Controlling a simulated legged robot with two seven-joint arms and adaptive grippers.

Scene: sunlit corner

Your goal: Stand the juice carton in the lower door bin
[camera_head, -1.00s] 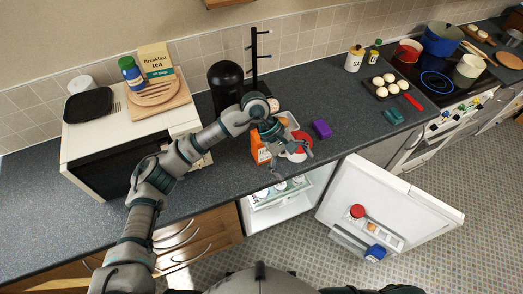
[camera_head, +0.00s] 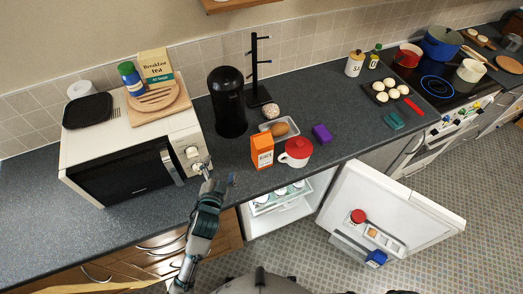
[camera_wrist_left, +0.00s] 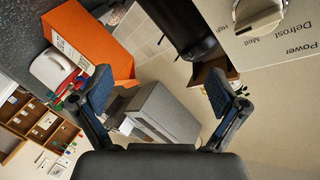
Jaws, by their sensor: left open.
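The orange juice carton (camera_head: 262,152) stands upright on the dark counter, left of a white mug with a red top. It also shows in the left wrist view (camera_wrist_left: 92,38), at upper left. My left gripper (camera_head: 220,180) is open and empty, by the microwave's right front corner, left of the carton and apart from it. Its two spread fingers show in the wrist view (camera_wrist_left: 160,88). The fridge door (camera_head: 395,200) is open, with its inner side showing. Its lower door bin (camera_head: 348,247) is partly visible; a blue item (camera_head: 376,256) sits at its right end.
The red-topped mug (camera_head: 296,152) stands close to the carton's right. A tray (camera_head: 281,126) with a brown item is behind, and a purple block (camera_head: 321,133) lies farther right. The microwave (camera_head: 125,165) borders the left. A red-lidded jar (camera_head: 358,216) stands in the door.

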